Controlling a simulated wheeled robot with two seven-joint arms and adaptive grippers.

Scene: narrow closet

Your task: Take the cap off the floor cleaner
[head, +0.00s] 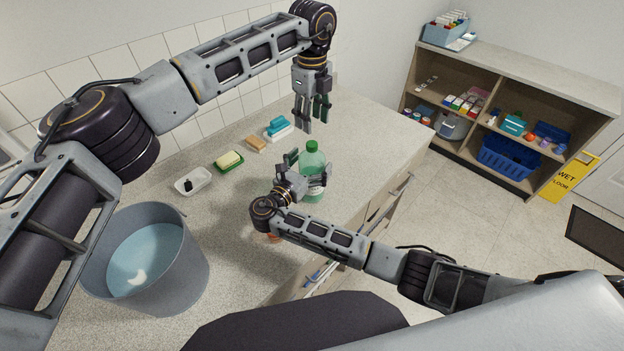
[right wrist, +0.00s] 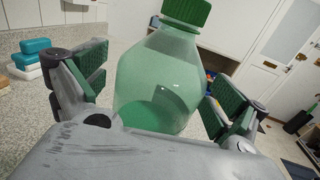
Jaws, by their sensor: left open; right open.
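The floor cleaner (head: 312,160) is a green translucent bottle standing upright on the speckled counter. Its green cap (head: 312,145) is on top. In the right wrist view the bottle (right wrist: 160,80) fills the middle, with the cap (right wrist: 187,11) at the top edge. My right gripper (head: 307,172) is open, with its fingers on either side of the bottle body; I cannot tell whether they touch it. My left gripper (head: 310,122) is open and empty, pointing down above the counter, behind and above the bottle.
A grey bucket (head: 185,262) with bluish liquid stands at the counter's left. A white dish (head: 192,187), a yellow-and-green sponge (head: 229,162), a tan block (head: 256,143) and blue-and-white items (head: 278,130) line the wall side. Open drawers are below the counter's front edge. A shelf (head: 520,75) stands beyond.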

